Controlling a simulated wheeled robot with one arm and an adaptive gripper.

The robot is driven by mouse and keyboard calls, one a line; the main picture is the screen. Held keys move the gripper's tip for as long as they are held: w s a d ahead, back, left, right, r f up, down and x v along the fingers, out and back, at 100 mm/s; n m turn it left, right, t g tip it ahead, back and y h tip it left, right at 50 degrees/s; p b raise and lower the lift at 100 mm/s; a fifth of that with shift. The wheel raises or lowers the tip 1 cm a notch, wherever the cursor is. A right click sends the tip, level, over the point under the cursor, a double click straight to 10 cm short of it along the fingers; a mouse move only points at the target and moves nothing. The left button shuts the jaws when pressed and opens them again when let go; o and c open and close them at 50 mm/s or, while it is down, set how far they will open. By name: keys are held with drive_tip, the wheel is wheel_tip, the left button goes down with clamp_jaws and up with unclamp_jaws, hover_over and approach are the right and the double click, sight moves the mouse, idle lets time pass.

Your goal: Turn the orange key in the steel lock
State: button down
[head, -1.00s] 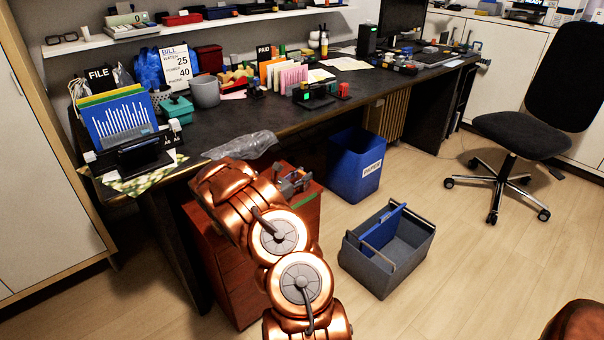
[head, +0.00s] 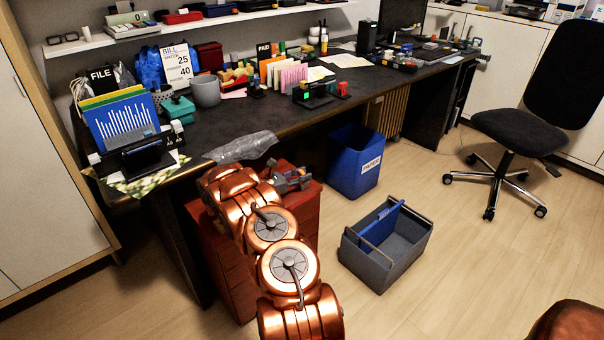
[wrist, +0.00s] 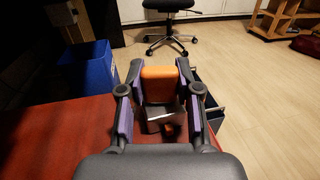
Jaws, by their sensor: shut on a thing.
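In the wrist view the orange key (wrist: 160,84) stands between the two purple-padded fingers of my gripper (wrist: 160,70). The gripper is shut on its broad orange head. The steel lock (wrist: 161,116) shows as a small metallic block just below and in front of the key. Whether the key's shaft sits inside the lock is hidden. In the head view my gripper (head: 292,181) is over the top of the red cabinet, partly behind my arm. The key and lock cannot be made out there.
The red drawer cabinet (head: 299,207) stands below the dark desk (head: 240,122). A blue paper bin (head: 354,180) and a grey carrier (head: 372,263) stand on the floor to its right. Crumpled grey plastic (head: 243,148) lies at the desk edge. Open floor lies beyond.

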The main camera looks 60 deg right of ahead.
sight(302, 171)
drive_tip(key=c, duration=0.7)
unclamp_jaws()
drive_tip(key=shift+r, duration=5)
